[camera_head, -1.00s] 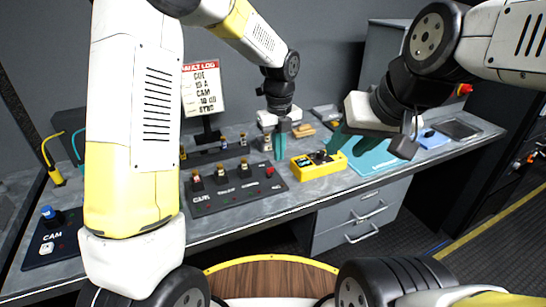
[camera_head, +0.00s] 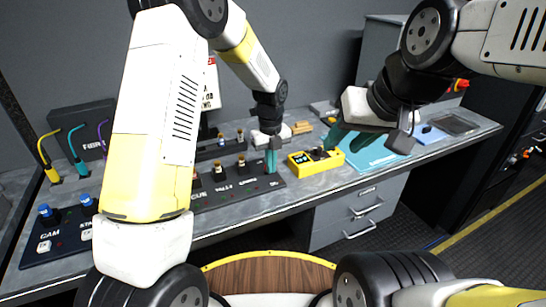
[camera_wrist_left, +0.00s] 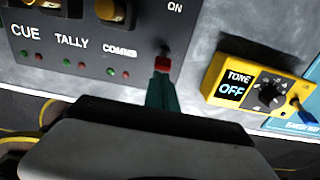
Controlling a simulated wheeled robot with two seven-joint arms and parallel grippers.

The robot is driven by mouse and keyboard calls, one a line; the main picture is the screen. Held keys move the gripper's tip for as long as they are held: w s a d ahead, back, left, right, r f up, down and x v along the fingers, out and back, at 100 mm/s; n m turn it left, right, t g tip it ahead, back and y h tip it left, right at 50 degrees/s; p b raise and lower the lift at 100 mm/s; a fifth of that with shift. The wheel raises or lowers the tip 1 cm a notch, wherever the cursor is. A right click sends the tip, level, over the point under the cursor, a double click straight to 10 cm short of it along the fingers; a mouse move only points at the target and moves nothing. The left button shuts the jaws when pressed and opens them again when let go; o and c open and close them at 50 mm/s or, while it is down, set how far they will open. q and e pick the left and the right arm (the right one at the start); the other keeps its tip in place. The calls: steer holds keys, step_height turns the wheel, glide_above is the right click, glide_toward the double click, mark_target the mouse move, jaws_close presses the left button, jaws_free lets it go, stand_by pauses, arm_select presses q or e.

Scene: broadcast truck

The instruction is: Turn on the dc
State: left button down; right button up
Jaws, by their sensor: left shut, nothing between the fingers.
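A dark control panel (camera_head: 230,190) lies on the desk, marked CUE, TALLY and COMMS, with several small knobs. At its right end a small red-tipped switch (camera_wrist_left: 163,64) sits below the word ON in the left wrist view. My left gripper (camera_head: 271,160) is shut and empty, fingers pointing down at that end. In the left wrist view its teal fingertips (camera_wrist_left: 163,90) are right at the red tip; whether they touch it is unclear. The switch is hidden by the fingers in the head view. My right gripper (camera_head: 337,137) hangs over the desk near the yellow box; its opening is unclear.
A yellow tester box (camera_head: 302,168) reading TONE OFF in the left wrist view stands right of the panel. A teal mat (camera_head: 370,156) is further right. A CAM panel with blue knobs (camera_head: 48,214) and coloured cables (camera_head: 75,150) are at left. My left arm blocks part of the desk.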

arm_select(q)
steer(key=shift+w+a+r+g, duration=0.2)
steer(key=shift+w+g, duration=0.15)
steer(key=shift+g, duration=0.15)
stand_by(0.4)
steer(key=shift+w+a+g+h, duration=0.15)
steer(key=shift+w+g+h, duration=0.25)
steer(key=shift+g+h, duration=0.15)
steer(key=shift+w+a+r+g+h, duration=0.2)
steer(key=shift+w+g+h, duration=0.35)
steer(key=shift+g, duration=0.6)
steer(key=shift+s+r, duration=0.1)
steer(key=shift+s+d+f, duration=0.3)
steer(key=shift+s+f, duration=0.15)
steer(key=shift+s, duration=0.15)
